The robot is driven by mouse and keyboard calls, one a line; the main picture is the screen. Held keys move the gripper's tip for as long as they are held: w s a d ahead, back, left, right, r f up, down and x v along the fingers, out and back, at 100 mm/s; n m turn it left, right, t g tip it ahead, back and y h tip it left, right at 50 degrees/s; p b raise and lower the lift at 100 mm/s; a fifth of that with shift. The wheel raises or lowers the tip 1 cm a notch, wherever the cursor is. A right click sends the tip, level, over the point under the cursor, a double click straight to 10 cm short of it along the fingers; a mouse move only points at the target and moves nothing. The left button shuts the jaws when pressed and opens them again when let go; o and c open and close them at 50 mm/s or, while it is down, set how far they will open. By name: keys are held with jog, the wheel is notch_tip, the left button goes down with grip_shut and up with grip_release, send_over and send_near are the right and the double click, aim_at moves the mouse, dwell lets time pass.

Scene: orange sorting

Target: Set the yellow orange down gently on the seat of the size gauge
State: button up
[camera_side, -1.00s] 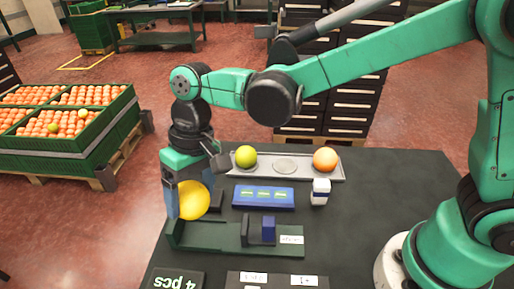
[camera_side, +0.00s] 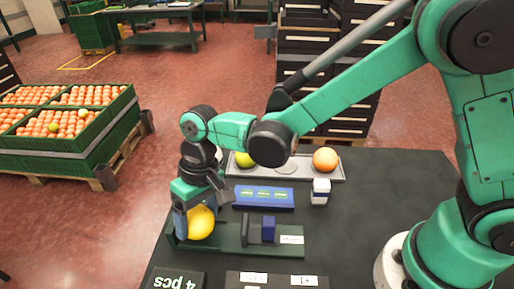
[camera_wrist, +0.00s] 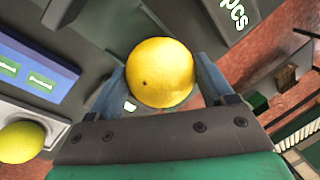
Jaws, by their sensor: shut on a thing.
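The yellow orange (camera_side: 201,223) is between the fingers of my gripper (camera_side: 196,222), at the left end of the dark green size gauge (camera_side: 226,240). My gripper is shut on it and points down. In the wrist view the yellow orange (camera_wrist: 160,72) sits between the two blue-grey fingers (camera_wrist: 157,88). The orange is low over the gauge's left end. I cannot tell whether it touches the seat, since the orange and fingers hide it.
A blue box (camera_side: 263,197) and a small white-and-dark block (camera_side: 320,191) stand between tray and gauge. The table's right part is clear.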

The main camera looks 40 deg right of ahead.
jog(key=shift+f, duration=0.6)
dwell(0.7)
jog(key=o, duration=1.2)
jog(key=shift+o, duration=0.2)
jog(key=shift+s+a+r+v, duration=0.1)
jog(key=shift+a+v, duration=0.2)
jog(key=shift+v, duration=1)
jog(key=shift+s+a+r+v, duration=0.1)
jog(key=shift+a+v, duration=0.2)
jog(key=shift+v, duration=1)
jog(key=shift+a+v, duration=0.3)
jog(key=shift+v, duration=1)
